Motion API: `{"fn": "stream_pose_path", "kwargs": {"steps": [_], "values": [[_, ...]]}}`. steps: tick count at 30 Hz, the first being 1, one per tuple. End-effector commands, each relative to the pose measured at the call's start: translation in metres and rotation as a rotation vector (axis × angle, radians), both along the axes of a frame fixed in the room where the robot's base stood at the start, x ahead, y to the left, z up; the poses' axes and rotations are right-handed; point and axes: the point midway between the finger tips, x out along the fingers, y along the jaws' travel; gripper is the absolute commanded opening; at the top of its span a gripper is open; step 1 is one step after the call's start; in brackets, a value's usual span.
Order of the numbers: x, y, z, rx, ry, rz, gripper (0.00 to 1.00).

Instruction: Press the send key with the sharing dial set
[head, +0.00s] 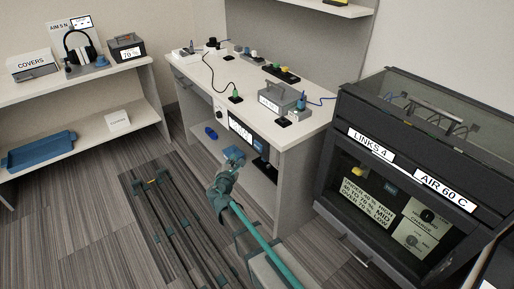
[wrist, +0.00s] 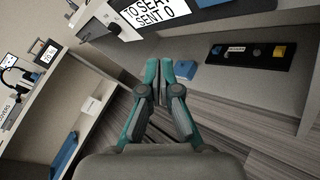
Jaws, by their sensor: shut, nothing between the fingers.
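My gripper (head: 235,157) is shut and empty in front of the desk's open bay, below a front panel with a white display (head: 241,131). A blue block (wrist: 187,70) lies on the bay's shelf beyond my fingertips. I cannot tell which part is the send key or the sharing dial, nor any dial's setting.
A black strip (wrist: 247,52) with yellow and blue pieces lies on the bay shelf. A dark glass cabinet (head: 400,150) at right is labelled "LINKS 4" and "AIR 60 C". The desk top (head: 205,75) holds cables and devices. A left shelf (head: 85,80) holds headphones and a "70 %" box.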

Motion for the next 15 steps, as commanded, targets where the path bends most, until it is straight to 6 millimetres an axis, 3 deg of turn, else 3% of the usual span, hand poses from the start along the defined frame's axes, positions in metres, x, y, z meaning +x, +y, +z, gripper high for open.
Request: {"fn": "stream_pose_path", "kwargs": {"steps": [15], "values": [[0.034, -0.043, 0.0, 0.001, 0.0, -0.003, 0.0]]}}
